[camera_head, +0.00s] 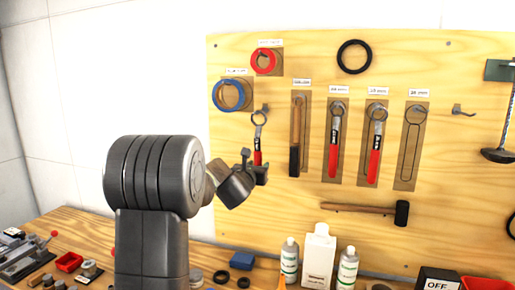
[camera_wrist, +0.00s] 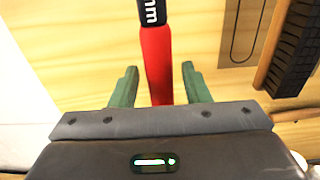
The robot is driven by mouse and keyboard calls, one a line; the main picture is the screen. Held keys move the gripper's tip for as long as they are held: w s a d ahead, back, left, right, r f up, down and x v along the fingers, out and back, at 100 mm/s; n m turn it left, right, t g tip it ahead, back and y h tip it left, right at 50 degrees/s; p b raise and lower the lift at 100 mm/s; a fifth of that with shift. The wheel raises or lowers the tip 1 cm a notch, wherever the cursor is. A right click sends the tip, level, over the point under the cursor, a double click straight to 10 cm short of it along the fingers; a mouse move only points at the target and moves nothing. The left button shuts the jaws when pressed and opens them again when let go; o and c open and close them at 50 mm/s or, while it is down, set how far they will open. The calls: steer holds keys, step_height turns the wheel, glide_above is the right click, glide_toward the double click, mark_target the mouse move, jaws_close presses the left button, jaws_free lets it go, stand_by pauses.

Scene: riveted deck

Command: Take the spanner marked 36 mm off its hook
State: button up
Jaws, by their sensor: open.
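A red-handled spanner (camera_head: 257,135) with a ring end hangs upright from a hook (camera_head: 265,107) left of the brush-like tool. Its lower end is partly hidden by my gripper (camera_head: 254,167). In the wrist view the red handle (camera_wrist: 157,55) runs between my two green fingers (camera_wrist: 160,86), with a gap on both sides. White "mm" shows on its black band; the number is out of frame, so I cannot tell if it is 36. Two similar spanners hang further right, one (camera_head: 334,147) on the middle board and another (camera_head: 375,150); their markings are too small to read.
A brush-like tool (camera_head: 295,135) hangs just right of the spanner; its dark end (camera_wrist: 290,55) is close in the wrist view. An empty outlined board (camera_head: 410,145) is further right. A mallet (camera_head: 370,210) hangs below. Bottles (camera_head: 319,255) stand on the bench.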

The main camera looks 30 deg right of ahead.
steer(key=c, duration=0.9)
jaws_close()
